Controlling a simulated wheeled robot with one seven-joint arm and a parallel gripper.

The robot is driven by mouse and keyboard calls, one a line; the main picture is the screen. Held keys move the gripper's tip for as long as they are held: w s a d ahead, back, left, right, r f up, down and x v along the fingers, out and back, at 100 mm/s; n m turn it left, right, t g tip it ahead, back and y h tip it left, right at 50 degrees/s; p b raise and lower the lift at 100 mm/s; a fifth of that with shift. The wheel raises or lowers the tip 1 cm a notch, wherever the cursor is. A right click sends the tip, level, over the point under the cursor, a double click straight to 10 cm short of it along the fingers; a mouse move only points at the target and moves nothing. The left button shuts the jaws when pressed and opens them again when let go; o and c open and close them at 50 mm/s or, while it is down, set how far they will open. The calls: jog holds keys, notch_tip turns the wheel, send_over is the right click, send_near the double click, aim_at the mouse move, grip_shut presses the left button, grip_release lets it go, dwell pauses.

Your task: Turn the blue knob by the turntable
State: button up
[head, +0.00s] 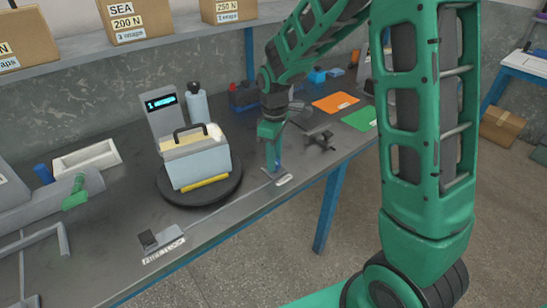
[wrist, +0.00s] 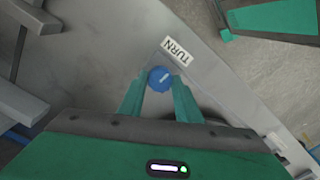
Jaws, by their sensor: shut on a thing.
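The blue knob (wrist: 160,78) is in the wrist view, next to a white label that reads TURN (wrist: 178,50). My gripper (wrist: 159,88) is shut on the knob, with one green finger on each side of it. In the head view my gripper (head: 272,165) points down at the table, right of the turntable. Only a sliver of blue shows between the fingers there. The turntable (head: 205,205) is a dark round disc. A pale blue box (head: 200,168) with a dark handle and a yellow strip at its base stands on it.
A small dark device (head: 150,240) with a label is at the table's front edge. A grey display unit (head: 163,112) and a bottle (head: 197,106) stand behind the turntable. A dark clamp-like object (head: 320,139) and orange (head: 335,103) and green (head: 360,118) sheets lie to the right.

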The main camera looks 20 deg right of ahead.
jog(key=m, duration=0.5)
jog(key=shift+w+d+m, duration=0.1)
jog(key=shift+m, duration=0.3)
jog(key=m, duration=0.5)
jog(key=shift+r, duration=0.1)
dwell(0.3)
jog(key=o, duration=1.1)
jog(key=shift+c, duration=0.2)
notch_tip(320, 180, up, 11)
jog(key=shift+f, duration=0.2)
